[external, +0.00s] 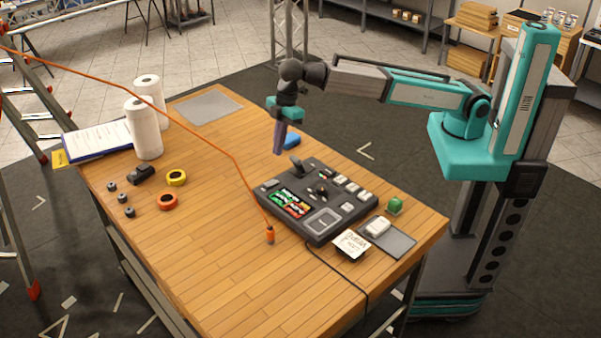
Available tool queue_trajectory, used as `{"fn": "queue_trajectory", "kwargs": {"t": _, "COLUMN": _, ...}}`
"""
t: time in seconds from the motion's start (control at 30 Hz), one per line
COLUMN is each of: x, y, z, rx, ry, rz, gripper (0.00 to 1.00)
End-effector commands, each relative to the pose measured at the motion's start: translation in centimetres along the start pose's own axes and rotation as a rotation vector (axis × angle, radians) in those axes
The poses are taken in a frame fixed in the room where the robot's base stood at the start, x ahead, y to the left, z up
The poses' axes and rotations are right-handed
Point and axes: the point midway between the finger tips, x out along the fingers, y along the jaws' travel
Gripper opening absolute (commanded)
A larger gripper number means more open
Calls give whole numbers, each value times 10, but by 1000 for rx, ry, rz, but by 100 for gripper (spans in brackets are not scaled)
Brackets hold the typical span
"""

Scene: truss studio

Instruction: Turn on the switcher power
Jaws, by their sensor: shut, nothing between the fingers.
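The switcher (345,227) is a dark grey control panel on the wooden table. It carries red and green lit buttons (289,203), several pale keys (352,188), a small dark knob or stick (321,190) and a dark raised lever (296,164) at its far left corner. I cannot tell which control is the power switch. My gripper (278,151) points down with its fingers shut and empty. It appears above the table near the switcher's far left corner, seemingly apart from it.
The table's front left is clear.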

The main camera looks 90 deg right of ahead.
Motion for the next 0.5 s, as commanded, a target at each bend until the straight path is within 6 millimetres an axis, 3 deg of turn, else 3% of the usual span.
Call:
{"fn": "queue_trajectory", "kwargs": {"t": 0.23, "x": -26, "y": 0, "z": 7, "rx": 0, "ry": 1, "rz": 1, "gripper": 0}}
{"fn": "queue_trajectory", "kwargs": {"t": 0.5, "x": -40, "y": 0, "z": 10, "rx": 0, "ry": 0, "rz": 0, "gripper": 0}}
